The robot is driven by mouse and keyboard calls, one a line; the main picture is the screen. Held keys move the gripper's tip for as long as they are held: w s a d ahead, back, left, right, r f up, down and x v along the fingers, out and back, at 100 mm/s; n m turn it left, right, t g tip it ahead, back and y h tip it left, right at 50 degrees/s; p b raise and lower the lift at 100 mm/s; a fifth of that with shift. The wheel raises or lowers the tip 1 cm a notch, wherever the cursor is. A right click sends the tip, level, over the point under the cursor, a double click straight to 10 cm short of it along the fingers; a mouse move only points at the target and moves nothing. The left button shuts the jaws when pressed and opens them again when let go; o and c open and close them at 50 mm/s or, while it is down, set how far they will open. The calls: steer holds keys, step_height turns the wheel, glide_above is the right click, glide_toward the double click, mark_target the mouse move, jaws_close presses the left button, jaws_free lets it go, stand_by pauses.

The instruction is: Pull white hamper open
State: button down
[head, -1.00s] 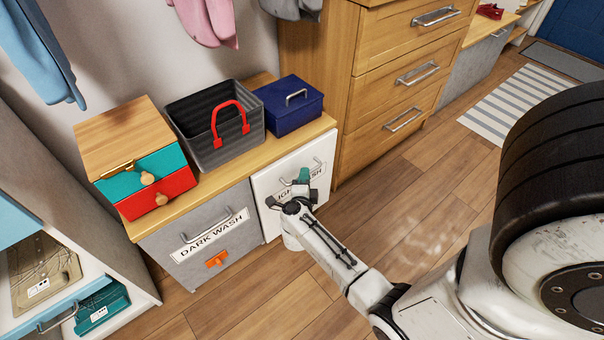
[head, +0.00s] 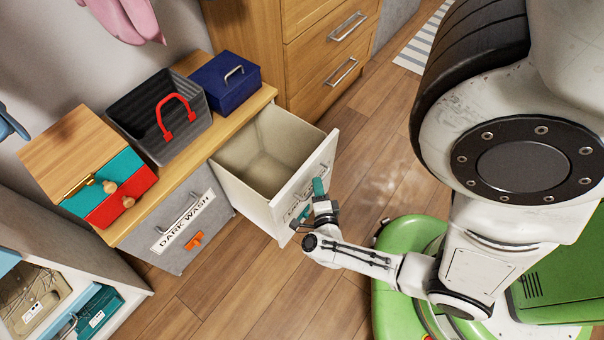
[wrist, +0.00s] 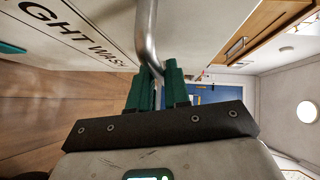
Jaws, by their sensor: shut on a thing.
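The white hamper (head: 248,207), labelled for light wash, is pulled out from the bench front, and its empty-looking cream inside shows from above. Its front also shows in the wrist view (wrist: 108,22) with the words "GHT WASH" readable. My gripper (head: 314,192) is at the front of the hamper. Its green fingers (wrist: 155,88) are shut on the hamper's metal bar handle (wrist: 147,40). Part of the handle and label is hidden behind my gripper in the head view.
The grey dark wash hamper (head: 187,222) is shut at the left. On the bench stand a small drawer box (head: 75,150), a dark basket (head: 130,110) and a blue box (head: 215,88). A wooden drawer unit (head: 250,45) stands behind. Wood floor (head: 265,290) is clear in front.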

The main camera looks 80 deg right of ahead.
steer(key=shift+s+a, duration=0.45)
steer(key=shift+s, duration=0.3)
steer(key=shift+s+a, duration=0.45)
steer(key=shift+s, duration=0.3)
steer(key=c, duration=1.2)
jaws_free()
steer(key=shift+o, duration=0.2)
steer(key=p+v, duration=0.1)
steer(key=v, duration=0.9)
steer(key=shift+a, duration=0.35)
